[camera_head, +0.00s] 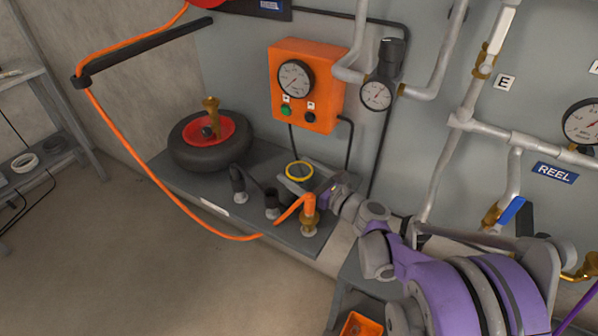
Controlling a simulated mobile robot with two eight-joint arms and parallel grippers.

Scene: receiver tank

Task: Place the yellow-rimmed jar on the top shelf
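The yellow-rimmed jar (299,171) is on or just above the dark bench, near its back edge below the orange gauge box. Only its rim and a little of its side show. My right gripper (303,178) reaches in from the right, with its grey fingers at the jar, seemingly on either side of it. I cannot tell whether they press on it. A grey shelf rack stands at the far left; its upper visible shelf (22,78) is cut by the picture edge. My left gripper is out of view.
On the bench (183,188) are a black wheel with a red hub (228,132), dark pipe fittings (238,184) and a brass fitting (309,221) with orange hose. The hose (150,205) loops across the left side. An orange gauge box (306,85) and pipes cover the wall.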

